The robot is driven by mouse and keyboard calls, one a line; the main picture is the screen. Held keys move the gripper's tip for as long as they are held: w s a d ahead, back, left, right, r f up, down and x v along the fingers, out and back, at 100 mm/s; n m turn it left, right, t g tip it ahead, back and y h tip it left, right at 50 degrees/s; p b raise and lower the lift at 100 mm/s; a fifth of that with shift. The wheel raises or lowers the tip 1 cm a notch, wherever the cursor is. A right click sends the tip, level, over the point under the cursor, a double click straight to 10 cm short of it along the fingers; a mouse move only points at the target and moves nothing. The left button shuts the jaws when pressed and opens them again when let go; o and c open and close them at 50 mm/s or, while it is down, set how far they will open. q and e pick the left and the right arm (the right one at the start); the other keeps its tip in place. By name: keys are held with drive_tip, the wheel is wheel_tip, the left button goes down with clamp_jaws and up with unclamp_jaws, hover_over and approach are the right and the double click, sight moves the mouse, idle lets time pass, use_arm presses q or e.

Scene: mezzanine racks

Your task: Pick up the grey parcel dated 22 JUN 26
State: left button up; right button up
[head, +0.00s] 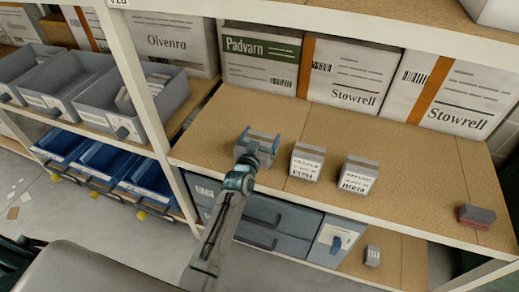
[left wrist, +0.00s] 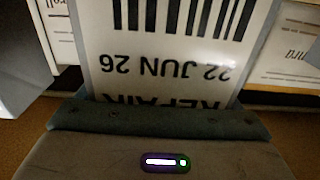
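In the head view my left gripper (head: 260,136) is at a small grey parcel (head: 265,158) on the rack's middle shelf, one fingertip at each side of it. In the left wrist view the parcel's white label (left wrist: 165,40) fills the middle, upside down, with a barcode, "22 JUN 26" and "REPAIR". The gripper's body hides the lower part of the label. I cannot tell whether the fingers press on the parcel. My right gripper is not in view.
Two grey labelled parcels (head: 307,161) (head: 358,175) stand to the right, and a grey and red item (head: 476,216) lies farther right. Large boxes (head: 349,74) line the back. A rack post (head: 135,75) stands left, beside grey bins (head: 133,103). A small parcel (head: 372,256) is below.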

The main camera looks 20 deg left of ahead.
use_arm(q)
drive_tip(key=c, duration=0.4)
drive_tip(key=shift+r, duration=0.15)
